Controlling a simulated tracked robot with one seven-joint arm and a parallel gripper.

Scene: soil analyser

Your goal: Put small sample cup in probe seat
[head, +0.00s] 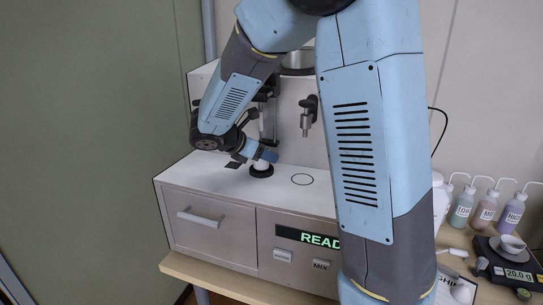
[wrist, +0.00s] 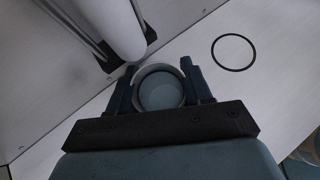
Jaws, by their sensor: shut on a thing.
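The small sample cup (head: 262,163) is white on the outside in the head view. In the wrist view I look down into its round mouth (wrist: 161,88), which shows a plain grey-blue inside. My gripper (wrist: 161,84) is shut on the cup, one blue finger on each side of it. In the head view my gripper (head: 261,156) is low over the analyser's deck. A black round seat (head: 262,172) is directly beneath the cup. I cannot tell whether the cup rests in it or is just above. The seat is hidden in the wrist view.
A white cylinder (wrist: 108,28) between metal rods stands close ahead of my gripper. A thin black ring (wrist: 233,52) marks clear deck to the right. A metal nozzle (head: 307,118) hangs at the back. Bottles (head: 462,208) and a scale (head: 507,262) stand far right.

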